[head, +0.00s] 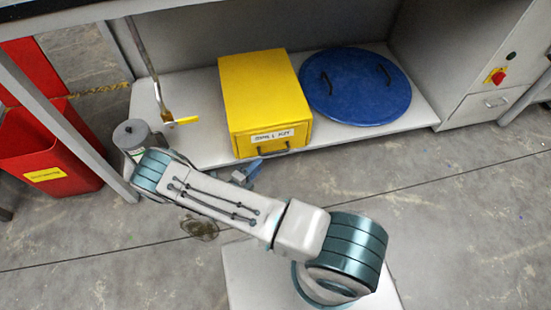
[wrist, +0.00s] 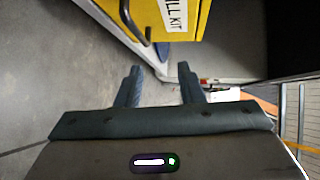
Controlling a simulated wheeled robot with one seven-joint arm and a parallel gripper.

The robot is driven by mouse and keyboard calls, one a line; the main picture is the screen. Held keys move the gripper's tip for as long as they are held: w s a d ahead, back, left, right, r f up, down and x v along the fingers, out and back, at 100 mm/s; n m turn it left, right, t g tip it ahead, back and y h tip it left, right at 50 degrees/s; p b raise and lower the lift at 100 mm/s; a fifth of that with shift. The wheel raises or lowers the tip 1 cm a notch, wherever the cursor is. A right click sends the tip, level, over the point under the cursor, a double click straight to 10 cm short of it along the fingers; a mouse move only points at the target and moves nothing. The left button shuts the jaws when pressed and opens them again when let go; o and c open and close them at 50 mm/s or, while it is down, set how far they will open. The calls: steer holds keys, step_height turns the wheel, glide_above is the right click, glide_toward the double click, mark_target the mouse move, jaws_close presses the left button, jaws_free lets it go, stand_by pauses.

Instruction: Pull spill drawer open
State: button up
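The spill drawer is the front of a yellow box (head: 262,95) labelled "SPILL KIT", standing on a low grey shelf. Its front looks closed, with a dark bar handle (head: 273,149) below the label. In the wrist view the yellow front (wrist: 182,22) is at the top, with the curved handle (wrist: 132,22) at its left. My gripper (wrist: 157,72) is open, its two fingers apart with nothing between them. The handle lies beyond the fingertips, apart from them. In the head view my gripper (head: 250,172) is partly hidden behind my arm, just in front of the box.
A round blue lid (head: 355,86) with two handles lies right of the box on the shelf (head: 415,115). A yellow-handled valve pipe (head: 165,112) stands left. Red bins (head: 45,155) are at far left. A grey cabinet with a red switch (head: 496,76) is right.

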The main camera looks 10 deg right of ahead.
mark_target(276, 152)
steer(key=w+d+f+n+b, duration=0.1)
steer(key=w+d+f, duration=0.1)
steer(key=w+d, duration=0.1)
steer(key=w+d+f+n+t+b, duration=0.1)
steer(key=w+d+f+b, duration=0.1)
steer(key=w+d, duration=0.1)
steer(key=w+d+f+b, duration=0.1)
steer(key=w+d+f, duration=0.1)
steer(key=w+d, duration=0.1)
steer(key=shift+d+n+t+y+b, duration=0.25)
steer(key=shift+n+t+y+b, duration=0.05)
steer(key=shift+n+y+b, duration=0.1)
jaws_close()
